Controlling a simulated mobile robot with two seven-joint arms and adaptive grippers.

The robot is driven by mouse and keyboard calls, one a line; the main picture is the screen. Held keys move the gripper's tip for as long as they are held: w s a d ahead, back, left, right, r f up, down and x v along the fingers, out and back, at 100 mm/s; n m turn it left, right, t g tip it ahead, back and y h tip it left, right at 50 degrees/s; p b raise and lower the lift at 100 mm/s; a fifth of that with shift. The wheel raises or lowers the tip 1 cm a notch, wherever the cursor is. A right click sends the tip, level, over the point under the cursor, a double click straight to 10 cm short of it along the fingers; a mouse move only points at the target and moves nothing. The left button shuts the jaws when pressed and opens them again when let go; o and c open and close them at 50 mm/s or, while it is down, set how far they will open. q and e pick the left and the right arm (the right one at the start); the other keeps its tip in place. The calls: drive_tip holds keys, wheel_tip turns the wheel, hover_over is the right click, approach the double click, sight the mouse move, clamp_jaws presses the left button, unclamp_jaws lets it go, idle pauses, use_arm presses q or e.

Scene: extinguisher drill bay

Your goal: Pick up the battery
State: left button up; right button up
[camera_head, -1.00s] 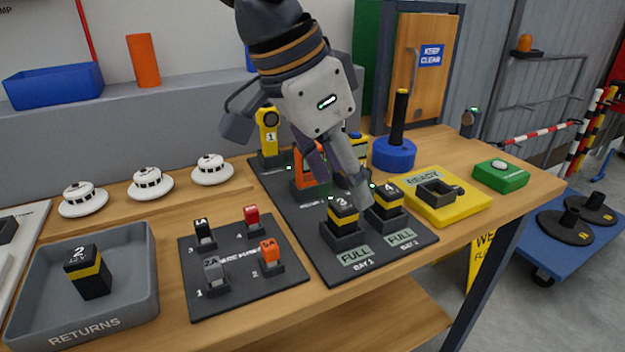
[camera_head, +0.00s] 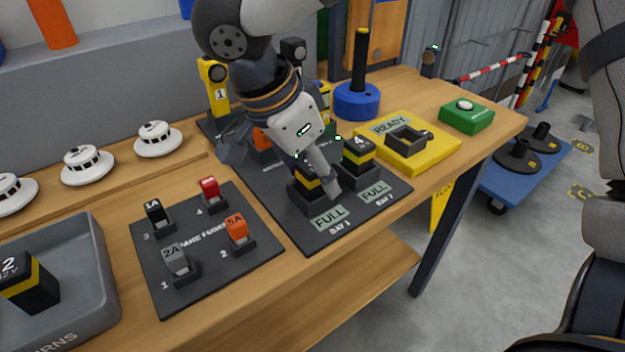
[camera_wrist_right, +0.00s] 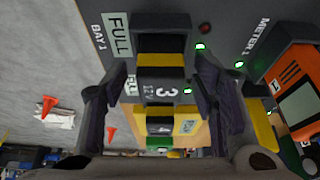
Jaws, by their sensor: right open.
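Battery 3 (camera_head: 304,190), black with a yellow band, stands upright in the BAY 1 socket of the dark charging board (camera_head: 290,232). Battery 4 (camera_head: 358,158) stands in BAY 2 beside it. Battery 2 (camera_head: 30,290) stands in the grey returns tray (camera_head: 95,270) at the left. My right gripper (camera_head: 313,178) is open over battery 3 and partly hides it. In the right wrist view, its fingers (camera_wrist_right: 160,88) are on either side of battery 3 (camera_wrist_right: 160,88), with gaps showing. My left gripper is not in view.
A fuse board (camera_head: 215,262) with several fuses lies left of the charging board. An orange meter (camera_wrist_right: 297,95) stands close to one finger. A yellow READY block (camera_head: 420,150), a blue-based post (camera_head: 357,102) and a green button box (camera_head: 467,115) stand to the right.

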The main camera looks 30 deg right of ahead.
clamp_jaws()
drive_tip(key=shift+r, duration=0.1)
